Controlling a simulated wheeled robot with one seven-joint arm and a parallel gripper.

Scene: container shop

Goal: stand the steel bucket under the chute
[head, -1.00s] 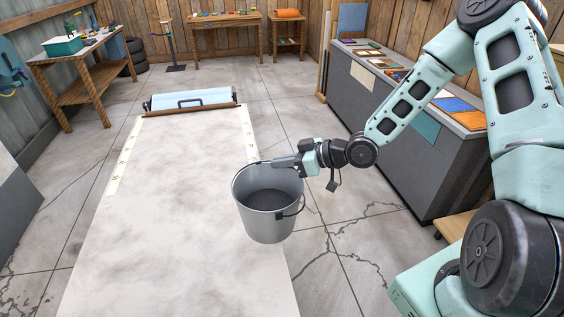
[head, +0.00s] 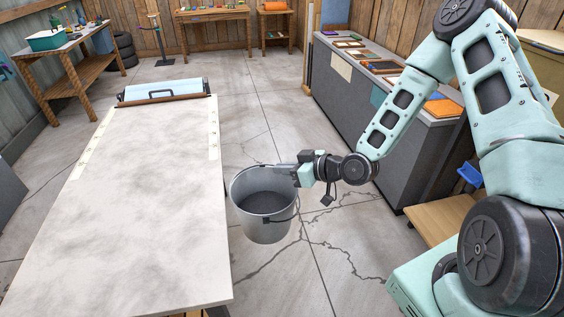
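The steel bucket (head: 266,222) is a grey, empty, open-topped pail with a wire handle, upright near the middle of the head view. My gripper (head: 282,168) is at its far rim, coming in from the right, with its fingers on the rim. The fingers look closed on the wall of the bucket. The bucket seems to hang above the concrete floor, just right of the pale table; its exact height is hard to tell. No chute can be made out in this view.
A grey counter (head: 365,125) with tiles stands at right, a low wooden stand (head: 440,225) nearer.

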